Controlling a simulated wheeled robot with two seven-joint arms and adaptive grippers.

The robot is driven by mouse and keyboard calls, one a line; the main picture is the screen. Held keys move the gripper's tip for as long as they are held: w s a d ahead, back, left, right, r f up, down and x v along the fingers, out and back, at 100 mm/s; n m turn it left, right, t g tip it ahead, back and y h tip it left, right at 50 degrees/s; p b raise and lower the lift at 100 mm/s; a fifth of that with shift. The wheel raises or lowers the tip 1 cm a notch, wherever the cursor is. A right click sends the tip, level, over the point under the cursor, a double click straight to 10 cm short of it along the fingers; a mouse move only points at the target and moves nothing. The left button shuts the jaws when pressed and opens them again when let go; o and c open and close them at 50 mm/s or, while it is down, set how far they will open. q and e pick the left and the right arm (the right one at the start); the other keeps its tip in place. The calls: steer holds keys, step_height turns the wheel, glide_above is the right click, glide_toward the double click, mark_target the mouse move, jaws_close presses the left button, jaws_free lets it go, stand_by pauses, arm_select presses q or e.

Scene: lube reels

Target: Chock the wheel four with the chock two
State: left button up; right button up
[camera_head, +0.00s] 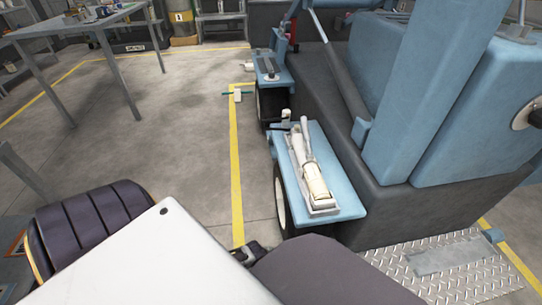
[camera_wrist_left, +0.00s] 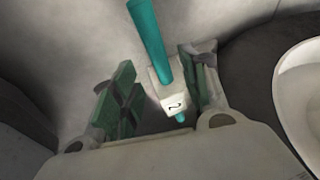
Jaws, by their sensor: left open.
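In the left wrist view, chock two (camera_wrist_left: 173,104) is a pale block marked "2" with a teal rod through it. It sits between the green-padded fingers of my left gripper (camera_wrist_left: 160,82), closer to the right finger. The fingers are apart. A wheel's pale hub (camera_wrist_left: 305,95) shows at the right edge. In the head view, my left gripper (camera_head: 249,254) is mostly hidden by my arm, low beside the near wheel (camera_head: 280,198). Chock two is hidden there. No wheel number is readable, so I cannot tell which is wheel four. My right gripper is out of view.
Another pale chock with a teal rod (camera_head: 238,94) lies on the floor near the far wheel (camera_head: 270,106). The blue reel machine (camera_head: 410,100) fills the right side. A metal table (camera_head: 75,27) stands at upper left.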

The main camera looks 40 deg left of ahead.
arm_select(q)
steer(key=shift+v, duration=2.7)
steer(key=shift+r, duration=0.1)
